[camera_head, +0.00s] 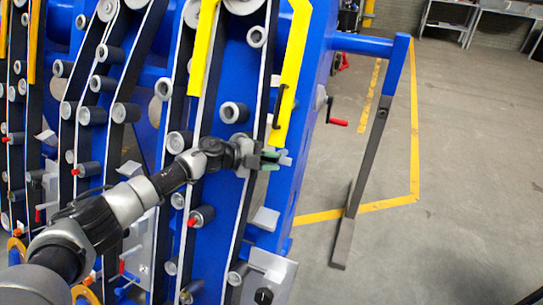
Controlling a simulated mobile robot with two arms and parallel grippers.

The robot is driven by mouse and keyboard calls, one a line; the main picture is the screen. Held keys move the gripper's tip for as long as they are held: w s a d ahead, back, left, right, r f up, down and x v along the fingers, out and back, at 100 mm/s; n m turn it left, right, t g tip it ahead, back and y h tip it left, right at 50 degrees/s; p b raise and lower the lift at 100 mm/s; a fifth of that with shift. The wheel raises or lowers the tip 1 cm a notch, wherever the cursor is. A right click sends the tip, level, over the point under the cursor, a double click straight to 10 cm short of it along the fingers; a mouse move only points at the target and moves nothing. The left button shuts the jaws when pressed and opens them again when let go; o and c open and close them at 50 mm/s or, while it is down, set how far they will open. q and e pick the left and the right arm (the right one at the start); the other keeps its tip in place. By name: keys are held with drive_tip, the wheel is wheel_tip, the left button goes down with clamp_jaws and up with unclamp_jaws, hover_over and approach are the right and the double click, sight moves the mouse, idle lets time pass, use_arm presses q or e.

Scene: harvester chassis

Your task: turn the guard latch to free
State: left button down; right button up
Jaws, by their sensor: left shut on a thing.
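My left arm reaches in from the lower left across the blue harvester chassis. My left gripper (270,160) is at the chassis's right side, just below the lower end of a yellow guard bar (290,80). Its greenish fingers are shut on a small grey piece, which I take for the guard latch (286,159). The fingers hide most of the latch, so its turn angle cannot be told. A black handle (277,108) sits on the guard bar above the gripper. My right gripper is not in view.
Black belts, rollers and grey tabs (265,218) crowd the chassis around the gripper. A red-handled crank (337,122) sticks out to the right. A dark post (367,160) hangs from a blue arm. The concrete floor (470,170) at right is open.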

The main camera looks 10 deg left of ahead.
use_arm(q)
drive_tip(key=shift+m, duration=0.3)
drive_tip(key=c, duration=1.2)
unclamp_jaws()
drive_tip(key=shift+o, duration=0.2)
drive_tip(key=b+v, duration=0.3)
drive_tip(key=v, duration=0.7)
drive_tip(key=shift+a+r, duration=0.25)
drive_tip(key=shift+a, duration=0.1)
